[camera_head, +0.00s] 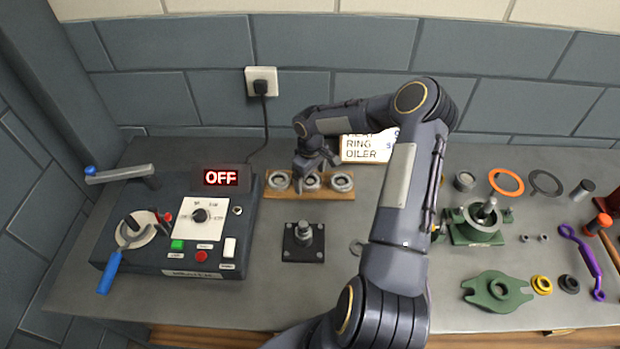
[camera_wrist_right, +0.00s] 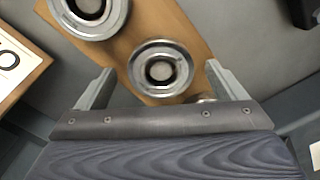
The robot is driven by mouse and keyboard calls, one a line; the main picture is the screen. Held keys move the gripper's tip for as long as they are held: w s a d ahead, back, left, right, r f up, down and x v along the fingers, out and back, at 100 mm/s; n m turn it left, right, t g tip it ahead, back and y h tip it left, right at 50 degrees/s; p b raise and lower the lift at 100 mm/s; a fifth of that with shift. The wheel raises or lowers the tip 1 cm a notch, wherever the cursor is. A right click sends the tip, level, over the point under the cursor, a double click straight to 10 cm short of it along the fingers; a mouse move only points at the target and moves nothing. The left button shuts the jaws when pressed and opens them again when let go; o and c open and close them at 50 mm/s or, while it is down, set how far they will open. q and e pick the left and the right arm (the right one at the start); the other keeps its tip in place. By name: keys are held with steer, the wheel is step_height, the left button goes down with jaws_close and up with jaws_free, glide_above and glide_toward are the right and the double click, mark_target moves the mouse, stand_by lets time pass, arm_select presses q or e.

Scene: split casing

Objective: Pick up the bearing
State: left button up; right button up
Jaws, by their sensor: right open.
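Three metal ring bearings sit in a row on a wooden board (camera_head: 330,195) at the back of the bench: a left bearing (camera_head: 278,181), a middle bearing (camera_head: 312,182) and a right bearing (camera_head: 342,182). My right gripper (camera_head: 314,168) is over the middle bearing, pointing down and partly hiding it. In the right wrist view the open fingers (camera_wrist_right: 160,70) stand on either side of one bearing (camera_wrist_right: 160,48), with gaps visible. A second bearing (camera_wrist_right: 90,12) is at the upper left, and a sliver of a third shows by the right finger. My left gripper is not in view.
A control box (camera_head: 180,262) with an OFF display (camera_head: 220,178) is at the left. A black square base with a post (camera_head: 303,242) stands in front of the board. A sign (camera_head: 368,150) is behind. Green housing parts (camera_head: 497,291), rings and tools lie at the right.

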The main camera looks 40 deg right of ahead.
steer(key=shift+f, duration=0.2)
steer(key=c, duration=1.3)
steer(key=shift+r, duration=0.1)
